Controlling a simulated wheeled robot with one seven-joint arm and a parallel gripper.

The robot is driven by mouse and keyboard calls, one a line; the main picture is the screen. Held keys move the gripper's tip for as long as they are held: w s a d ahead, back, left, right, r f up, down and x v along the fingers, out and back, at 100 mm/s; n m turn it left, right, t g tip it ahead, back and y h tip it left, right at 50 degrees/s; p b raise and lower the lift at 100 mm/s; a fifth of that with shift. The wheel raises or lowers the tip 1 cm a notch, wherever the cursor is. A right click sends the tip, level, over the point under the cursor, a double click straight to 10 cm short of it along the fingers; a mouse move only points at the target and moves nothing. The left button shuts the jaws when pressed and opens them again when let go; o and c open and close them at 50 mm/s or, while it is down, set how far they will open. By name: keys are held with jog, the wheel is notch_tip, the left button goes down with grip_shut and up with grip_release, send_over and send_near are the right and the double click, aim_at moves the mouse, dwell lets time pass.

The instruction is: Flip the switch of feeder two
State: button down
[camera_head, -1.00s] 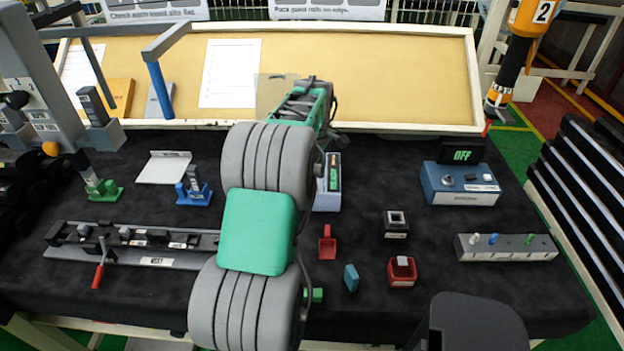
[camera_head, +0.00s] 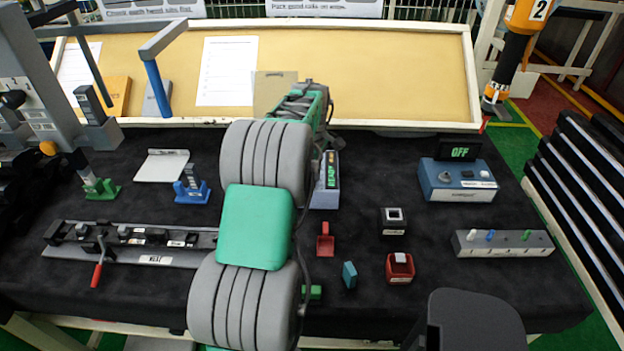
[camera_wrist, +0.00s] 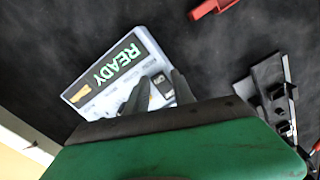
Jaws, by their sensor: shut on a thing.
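A grey feeder box (camera_head: 328,190) with a green READY display stands behind my arm in the head view. In the wrist view the same box (camera_wrist: 92,101) shows the lit READY text, a yellowish tag and a small dark switch (camera_wrist: 163,86) with a pale top. My gripper (camera_wrist: 158,88) is over the box, its two dark fingers on either side of the switch and shut on it. The fingertips' contact is partly hidden in the wrist view. In the head view my arm hides the fingers. No feeder number is legible on the box.
A blue box (camera_head: 458,182) with an OFF display stands at the right. A grey strip with pegs (camera_head: 503,244), a red holder (camera_head: 399,267) and a red scoop (camera_head: 325,240) lie nearer. A grey rail fixture (camera_head: 150,250) is at the left.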

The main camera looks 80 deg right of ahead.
jog(key=shift+w+a+r+g+p, duration=0.1)
jog(key=shift+w+r+g+p, duration=0.05)
jog(key=shift+w+g+p, duration=0.3)
jog(key=shift+a+r+g+p, duration=0.1)
jog(key=shift+r+g+p, duration=0.35)
jog(key=shift+p, duration=0.75)
jog(key=shift+g+p, duration=0.3)
jog(key=shift+p, duration=0.55)
jog(key=shift+f+g+h+p, duration=0.3)
jog(key=shift+f+g+p, duration=0.1)
jog(key=shift+p, duration=0.4)
jog(key=shift+f, duration=0.15)
jog(key=c, duration=1.1)
grip_release()
